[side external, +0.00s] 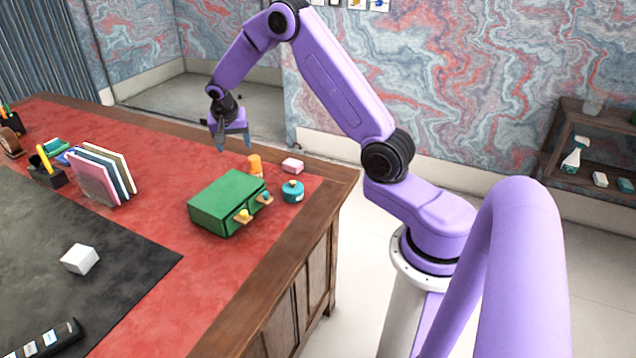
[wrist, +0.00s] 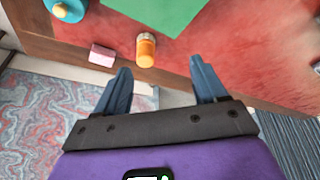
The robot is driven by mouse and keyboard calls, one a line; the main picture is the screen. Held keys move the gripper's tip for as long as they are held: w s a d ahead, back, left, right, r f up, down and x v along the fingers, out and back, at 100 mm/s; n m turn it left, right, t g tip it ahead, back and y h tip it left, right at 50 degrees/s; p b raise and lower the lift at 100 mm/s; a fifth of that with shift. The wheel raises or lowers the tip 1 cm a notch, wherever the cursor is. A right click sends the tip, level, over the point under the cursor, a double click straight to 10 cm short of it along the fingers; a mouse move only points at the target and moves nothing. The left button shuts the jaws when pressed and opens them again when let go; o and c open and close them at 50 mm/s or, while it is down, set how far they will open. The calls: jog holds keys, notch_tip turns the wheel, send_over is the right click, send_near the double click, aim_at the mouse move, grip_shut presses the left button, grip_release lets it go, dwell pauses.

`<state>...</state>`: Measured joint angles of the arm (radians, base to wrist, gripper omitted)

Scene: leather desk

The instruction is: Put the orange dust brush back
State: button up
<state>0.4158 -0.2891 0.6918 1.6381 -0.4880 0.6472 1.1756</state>
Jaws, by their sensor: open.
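A small orange upright object (side external: 255,162), which may be the orange dust brush, stands on the red desktop behind the green box (side external: 215,199). In the wrist view the orange object (wrist: 146,52) looks like a short cylinder with a pale end, and no bristles can be made out. My gripper (side external: 232,143) is open and empty above the far edge of the desk, to the left of the orange object. In the wrist view my gripper (wrist: 160,67) has its fingers spread, with the orange object just beyond the gap between the fingertips.
A pink block (side external: 292,165) and a round teal container (side external: 292,191) stand close by on the right. The green box has small knobs on its front. Upright folders (side external: 92,178) stand to the left, and a white cube (side external: 80,259) lies on the dark mat (side external: 100,290).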

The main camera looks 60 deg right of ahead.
jog(key=s+a+r+n+y, duration=0.1)
jog(key=s+a+r+n, duration=0.3)
jog(key=s+a+n, duration=0.5)
jog(key=s+a+r+n+y, duration=0.2)
jog(key=s+a+r+n, duration=0.15)
jog(key=s+a, duration=0.65)
jog(key=s+a+r+n+g, duration=0.1)
jog(key=s+n, duration=0.4)
jog(key=s, duration=0.6)
jog(key=s+a+r+n+g+y, duration=0.1)
jog(key=s+a+n, duration=0.1)
jog(key=s+n, duration=0.4)
jog(key=s, duration=0.5)
